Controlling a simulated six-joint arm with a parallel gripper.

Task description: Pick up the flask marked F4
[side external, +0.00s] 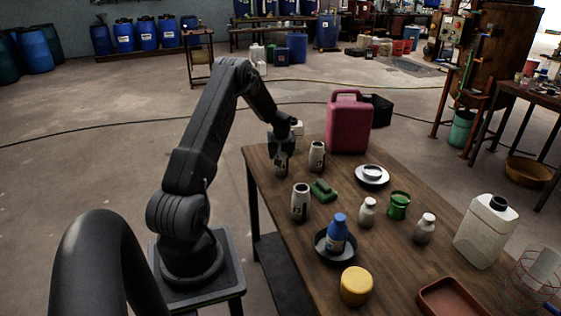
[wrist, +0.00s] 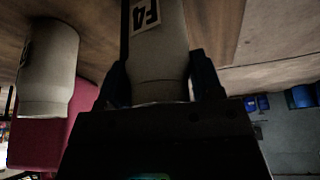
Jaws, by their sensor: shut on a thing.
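The flask marked F4 (wrist: 158,52) is pale grey, and its label shows upside down in the wrist view. My gripper (wrist: 158,80) has one dark finger on each side of this flask and is shut on it. In the side view my gripper (side external: 281,150) points down at the table's far left corner, with the flask (side external: 281,168) under it, partly covered by the fingers. The flask looks upright; I cannot tell whether its base touches the table.
Another labelled flask (side external: 317,156) stands close to the right, and one more (side external: 300,202) stands nearer the front. A magenta jerrycan (side external: 348,124) stands behind.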

